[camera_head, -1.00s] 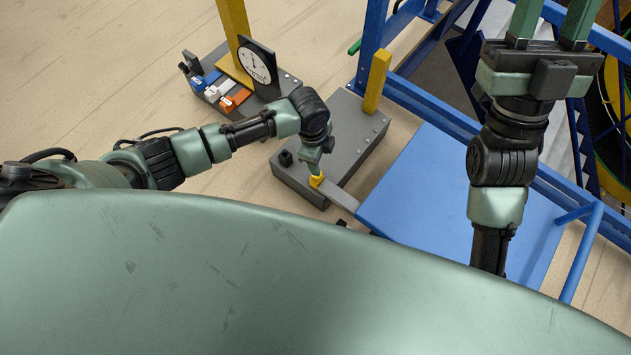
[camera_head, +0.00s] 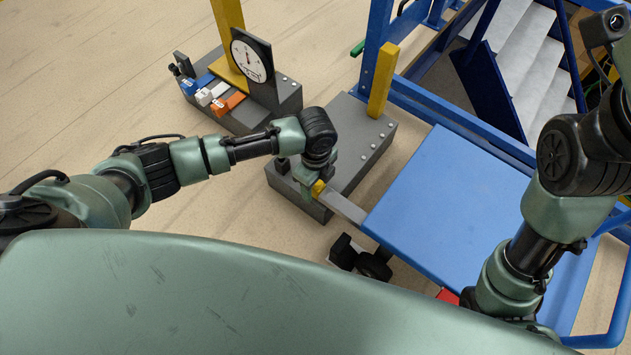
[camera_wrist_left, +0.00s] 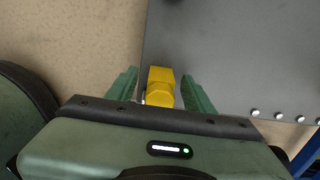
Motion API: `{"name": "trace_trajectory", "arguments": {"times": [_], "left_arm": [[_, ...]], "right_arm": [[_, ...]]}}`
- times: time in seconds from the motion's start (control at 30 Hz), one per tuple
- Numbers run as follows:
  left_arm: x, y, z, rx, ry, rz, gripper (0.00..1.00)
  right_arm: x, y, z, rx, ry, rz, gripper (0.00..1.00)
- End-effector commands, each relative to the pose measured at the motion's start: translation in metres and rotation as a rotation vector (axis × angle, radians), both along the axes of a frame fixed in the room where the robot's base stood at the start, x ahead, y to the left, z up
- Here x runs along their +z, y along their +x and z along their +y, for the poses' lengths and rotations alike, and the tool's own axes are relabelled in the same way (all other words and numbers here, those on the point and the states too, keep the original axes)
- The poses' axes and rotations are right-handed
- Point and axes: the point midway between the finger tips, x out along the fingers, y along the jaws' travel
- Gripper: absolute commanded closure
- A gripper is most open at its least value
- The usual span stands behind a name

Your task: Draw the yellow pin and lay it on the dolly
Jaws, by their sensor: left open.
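The yellow pin (camera_head: 318,188) stands at the front edge of the grey block (camera_head: 345,160), where a grey bar (camera_head: 346,208) runs to the blue dolly (camera_head: 450,200). My left gripper (camera_head: 309,186) is right at the pin and partly hides it in the head view. In the left wrist view the pin's yellow head (camera_wrist_left: 160,85) sits between the two green fingers (camera_wrist_left: 160,92), with a gap on the right side. The fingers are open. The dolly's blue top is bare where I see it.
A yellow post (camera_head: 383,80) rises from the grey block. A gauge (camera_head: 252,55) and coloured blocks (camera_head: 212,92) stand on a second grey base behind. Black wheels (camera_head: 362,260) show under the dolly's near corner. A blue frame (camera_head: 450,110) borders the dolly's far side.

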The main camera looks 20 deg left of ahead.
Motion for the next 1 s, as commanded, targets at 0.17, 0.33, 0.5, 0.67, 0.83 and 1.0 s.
{"name": "trace_trajectory", "arguments": {"times": [0.17,0.33,0.5,0.67,0.83,1.0], "left_arm": [[-0.0035,0.0001,-0.0001,0.000,0.000,0.000,0.48],[-0.0031,-0.0001,-0.0002,0.001,0.000,0.000,0.53],[-0.0031,0.0000,-0.0001,0.001,0.000,0.000,1.00],[-0.0031,0.0000,-0.0001,0.001,0.000,0.000,0.48],[-0.0031,0.0000,0.0000,0.001,0.000,0.000,0.48],[-0.0005,0.0001,0.0000,0.001,0.000,-0.001,0.48]], "right_arm": [[0.0012,-0.0023,0.0002,0.000,-0.001,-0.009,0.64],[0.0015,-0.0021,0.0002,-0.001,-0.001,-0.008,0.64],[0.0013,-0.0021,0.0002,-0.001,-0.001,-0.008,0.64],[0.0012,-0.0022,0.0002,0.000,-0.001,-0.009,0.64],[0.0012,-0.0023,0.0003,0.000,-0.001,-0.009,0.64],[0.0032,-0.0025,0.0002,0.001,-0.001,-0.008,0.64]]}}
